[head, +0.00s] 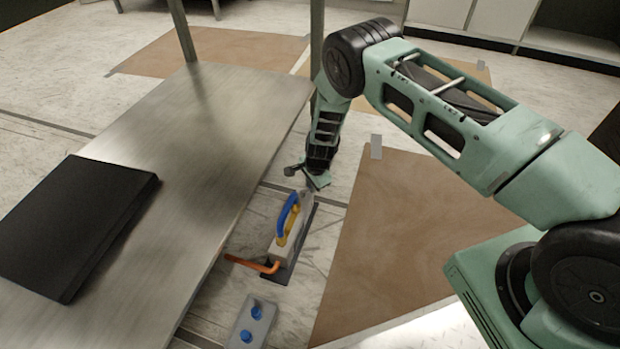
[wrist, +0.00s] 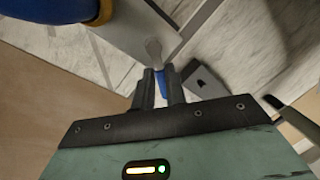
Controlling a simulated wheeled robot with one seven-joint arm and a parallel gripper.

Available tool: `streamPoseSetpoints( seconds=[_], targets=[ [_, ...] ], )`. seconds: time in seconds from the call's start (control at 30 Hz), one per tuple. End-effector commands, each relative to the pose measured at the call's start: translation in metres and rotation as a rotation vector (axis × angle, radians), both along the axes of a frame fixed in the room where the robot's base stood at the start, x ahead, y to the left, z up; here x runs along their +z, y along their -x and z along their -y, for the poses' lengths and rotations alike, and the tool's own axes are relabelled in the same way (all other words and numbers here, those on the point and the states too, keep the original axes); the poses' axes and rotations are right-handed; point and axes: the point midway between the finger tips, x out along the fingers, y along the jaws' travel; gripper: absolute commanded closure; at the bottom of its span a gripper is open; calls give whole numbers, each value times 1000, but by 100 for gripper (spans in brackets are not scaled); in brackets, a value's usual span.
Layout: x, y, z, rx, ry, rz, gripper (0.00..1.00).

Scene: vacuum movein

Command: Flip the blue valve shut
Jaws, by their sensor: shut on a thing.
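A grey block-like device (head: 285,250) with a large blue and yellow handle (head: 287,215) stands on the floor beside the metal table. The handle fills the top left corner of the wrist view (wrist: 55,10). My gripper (head: 312,190) is low at the device's far end. In the wrist view, my gripper's fingers (wrist: 160,85) are closed around a small blue piece, the blue valve (wrist: 161,82), which shows only as a sliver between them. A rounded metal stub (wrist: 153,48) sticks out just beyond the fingertips. The valve's angle is hidden by the fingers.
An orange hose (head: 255,264) leaves the device's near end toward the table. A grey plate with two blue knobs (head: 250,325) lies nearer. The metal table (head: 225,110) bears a black slab (head: 75,225). Brown sheets (head: 400,230) cover floor to the right.

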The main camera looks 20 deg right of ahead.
Motion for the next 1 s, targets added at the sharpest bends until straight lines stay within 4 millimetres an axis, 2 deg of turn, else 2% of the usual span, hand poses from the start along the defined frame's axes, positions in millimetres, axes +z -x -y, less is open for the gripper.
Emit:
streamPoseSetpoints(
  seconds=[0.6, 1.0],
  targets=[
    [-1, 18, -3, -558, 2, 1, 100],
    [-1, 23, -6, -772, 0, 1, 100]
  ],
)
